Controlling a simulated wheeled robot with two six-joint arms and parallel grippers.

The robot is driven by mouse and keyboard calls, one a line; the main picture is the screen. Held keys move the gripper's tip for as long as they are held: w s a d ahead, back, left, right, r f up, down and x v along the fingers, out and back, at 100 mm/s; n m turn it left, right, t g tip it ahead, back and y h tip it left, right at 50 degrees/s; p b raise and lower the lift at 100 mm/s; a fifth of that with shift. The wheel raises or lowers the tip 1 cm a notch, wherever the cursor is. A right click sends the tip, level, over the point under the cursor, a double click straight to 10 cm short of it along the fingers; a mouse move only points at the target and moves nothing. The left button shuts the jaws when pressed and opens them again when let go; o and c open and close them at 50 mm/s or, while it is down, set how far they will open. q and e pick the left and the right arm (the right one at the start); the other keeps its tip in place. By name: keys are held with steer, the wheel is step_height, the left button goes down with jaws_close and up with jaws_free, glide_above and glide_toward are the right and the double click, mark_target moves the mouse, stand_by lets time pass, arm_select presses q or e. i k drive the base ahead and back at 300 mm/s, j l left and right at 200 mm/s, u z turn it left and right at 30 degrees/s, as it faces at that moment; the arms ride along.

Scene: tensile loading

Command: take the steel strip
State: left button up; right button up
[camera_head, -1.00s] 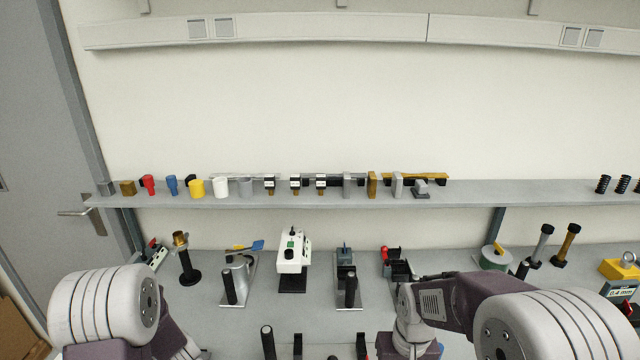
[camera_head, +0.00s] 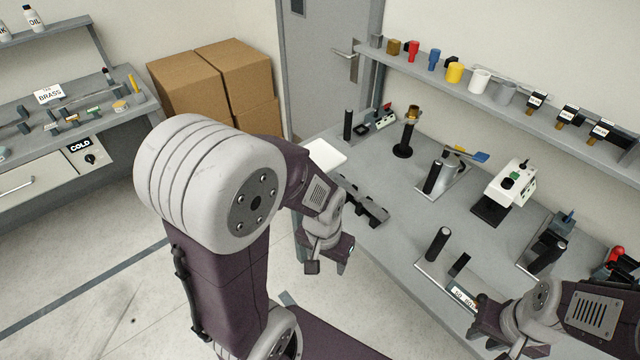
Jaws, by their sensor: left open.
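A long thin grey strip (camera_head: 508,78) lies along the back of the wall shelf, partly hidden behind the cups; I cannot tell for sure that it is the steel strip. My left gripper (camera_head: 328,267) hangs open and empty off the bench's front edge, pointing down, well away from the shelf. My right gripper (camera_head: 484,322) is at the bench's front edge at lower right, beside a small labelled stand (camera_head: 462,293). Its fingers are dark and partly hidden, so its opening is unclear.
The grey bench (camera_head: 385,160) holds a brass-topped post (camera_head: 407,130), a white device (camera_head: 512,186) and a black slotted rack (camera_head: 362,201). Cardboard boxes (camera_head: 225,75) stand by the door. A side bench with a BRASS sign (camera_head: 48,93) is at left. The floor between is clear.

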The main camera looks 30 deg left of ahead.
mark_target(357, 195)
steer(key=u, duration=0.7)
